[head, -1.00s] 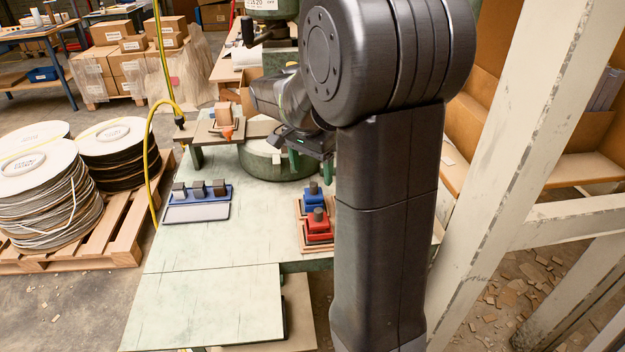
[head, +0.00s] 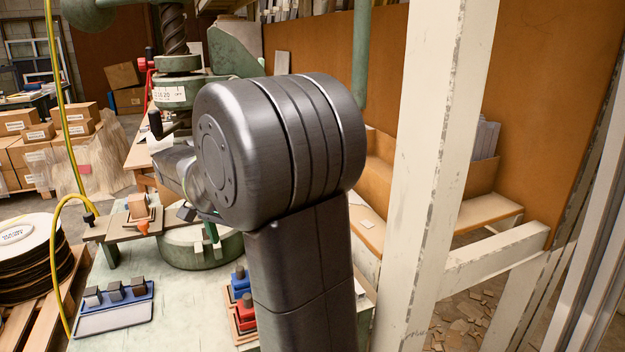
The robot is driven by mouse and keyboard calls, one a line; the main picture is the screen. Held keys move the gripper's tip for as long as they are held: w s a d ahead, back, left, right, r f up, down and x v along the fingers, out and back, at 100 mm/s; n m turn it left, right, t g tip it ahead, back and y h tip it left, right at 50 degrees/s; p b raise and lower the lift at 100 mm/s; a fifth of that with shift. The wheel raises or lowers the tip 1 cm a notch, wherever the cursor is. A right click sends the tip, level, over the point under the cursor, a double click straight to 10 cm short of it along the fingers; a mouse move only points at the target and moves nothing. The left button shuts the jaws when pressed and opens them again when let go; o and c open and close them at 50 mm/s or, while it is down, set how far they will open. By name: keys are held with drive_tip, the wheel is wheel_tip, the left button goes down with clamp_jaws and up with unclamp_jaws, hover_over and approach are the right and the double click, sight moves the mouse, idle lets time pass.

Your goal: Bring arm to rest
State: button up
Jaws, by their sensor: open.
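My arm stands large in the middle of the head view, with its dark upper link and round elbow joint in front. My gripper (head: 207,240) shows only in small part, left of the elbow, over or in front of the round green press base (head: 180,246). Its fingers look apart, with nothing seen between them. Most of the wrist is hidden behind the elbow.
The green fly press (head: 178,90) rises behind my arm. A blue tray with dark blocks (head: 115,293) and blue and red fixtures (head: 244,312) are on the bench (head: 180,325). An orange-tipped piece (head: 141,212) sits left. A cream post (head: 440,150) stands close right.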

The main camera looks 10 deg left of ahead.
drive_tip(key=f, duration=0.3)
drive_tip(key=f+b, duration=0.1)
drive_tip(key=f, duration=0.3)
drive_tip(key=w+f, duration=0.1)
drive_tip(key=f, duration=0.2)
drive_tip(key=shift+d+f, duration=0.2)
drive_tip(key=shift+w+r, duration=0.1)
drive_tip(key=shift+r, duration=1.9)
